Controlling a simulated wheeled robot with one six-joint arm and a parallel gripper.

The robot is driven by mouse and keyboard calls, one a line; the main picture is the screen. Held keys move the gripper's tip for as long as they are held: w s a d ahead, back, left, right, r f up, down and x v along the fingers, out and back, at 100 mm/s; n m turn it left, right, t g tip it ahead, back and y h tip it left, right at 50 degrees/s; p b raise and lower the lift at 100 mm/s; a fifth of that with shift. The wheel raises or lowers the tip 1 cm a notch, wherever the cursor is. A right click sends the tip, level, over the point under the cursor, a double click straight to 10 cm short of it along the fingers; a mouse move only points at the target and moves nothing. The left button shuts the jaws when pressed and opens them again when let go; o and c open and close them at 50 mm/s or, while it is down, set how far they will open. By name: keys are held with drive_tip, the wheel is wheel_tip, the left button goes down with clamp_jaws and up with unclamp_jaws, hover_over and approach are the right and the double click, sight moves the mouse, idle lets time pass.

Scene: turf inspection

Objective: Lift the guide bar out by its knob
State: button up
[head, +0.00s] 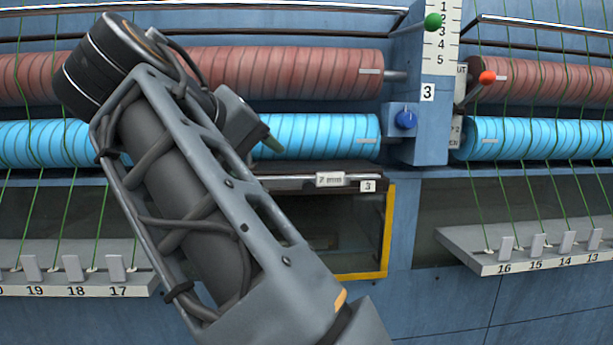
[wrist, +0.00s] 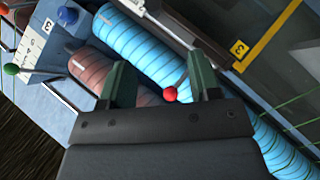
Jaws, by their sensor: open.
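A small red ball knob (wrist: 170,94) shows in the wrist view, between the two dark green fingers of my gripper (wrist: 160,66) and near their base in the picture. My gripper is open, with nothing seen held. I cannot tell how far the knob is from the fingers, and the bar it belongs to is not clearly seen. In the head view my arm covers that area; only one finger of my gripper (head: 270,146) shows, in front of the blue roller (head: 325,135).
Pink rollers (head: 300,73) run above the blue ones. A post (head: 418,140) carries a green ball (head: 433,21), a blue knob (head: 406,120) and an orange-red lever ball (head: 487,77). A yellow-edged opening (head: 386,235) lies below. Green threads run to numbered ledges (head: 530,250).

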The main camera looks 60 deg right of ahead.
approach(305, 182)
drive_tip(key=x, duration=0.3)
drive_tip(key=shift+p+x, duration=0.65)
drive_tip(key=shift+x, duration=2.6)
drive_tip(key=shift+a+f, duration=0.1)
drive_tip(key=c, duration=1)
clamp_jaws()
